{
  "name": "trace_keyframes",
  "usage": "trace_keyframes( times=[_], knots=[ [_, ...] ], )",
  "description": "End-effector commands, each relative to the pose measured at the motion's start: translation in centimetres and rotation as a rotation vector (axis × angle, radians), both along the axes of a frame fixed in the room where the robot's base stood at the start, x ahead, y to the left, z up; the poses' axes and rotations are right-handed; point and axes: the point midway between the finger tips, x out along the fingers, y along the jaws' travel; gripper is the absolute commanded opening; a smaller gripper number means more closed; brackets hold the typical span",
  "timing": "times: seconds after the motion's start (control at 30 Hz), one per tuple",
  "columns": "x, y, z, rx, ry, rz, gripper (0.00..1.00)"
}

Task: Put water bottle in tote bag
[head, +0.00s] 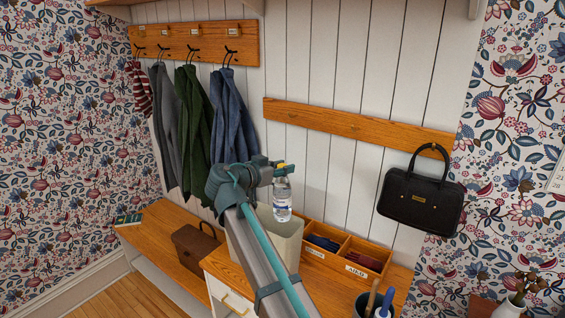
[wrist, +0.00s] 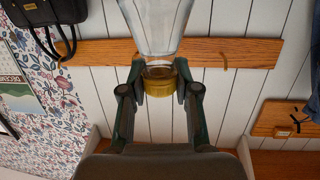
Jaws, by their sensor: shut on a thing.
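A clear water bottle (head: 283,205) with a white and blue label and a yellow cap hangs upright from my gripper (head: 280,169). In the wrist view, my gripper (wrist: 159,90) is shut on the yellow cap of the bottle (wrist: 157,22), with one finger on each side. A pale, off-white open container that looks like the tote bag (head: 288,240) stands on the wooden cabinet top. My arm hides its middle. The bottle's lower end overlaps the bag's upper right part in the head view; I cannot tell whether it is inside the mouth or above it.
A wooden tray (head: 340,252) with compartments sits right of the bag. A dark cup with brushes (head: 374,306) is at the front right. A black handbag (head: 421,201) hangs on the wall rail. A brown bag (head: 196,245) rests on the bench. Coats (head: 229,110) hang at left.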

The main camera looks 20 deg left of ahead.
Motion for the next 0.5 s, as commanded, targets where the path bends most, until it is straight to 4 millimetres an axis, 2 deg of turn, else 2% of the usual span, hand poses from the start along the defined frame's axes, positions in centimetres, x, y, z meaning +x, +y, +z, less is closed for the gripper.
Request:
trace_keyframes(
  times=[0.5],
  knots=[
    [0.0,0.0,-4.0,-0.001,-0.002,0.000,0.00]
  ],
)
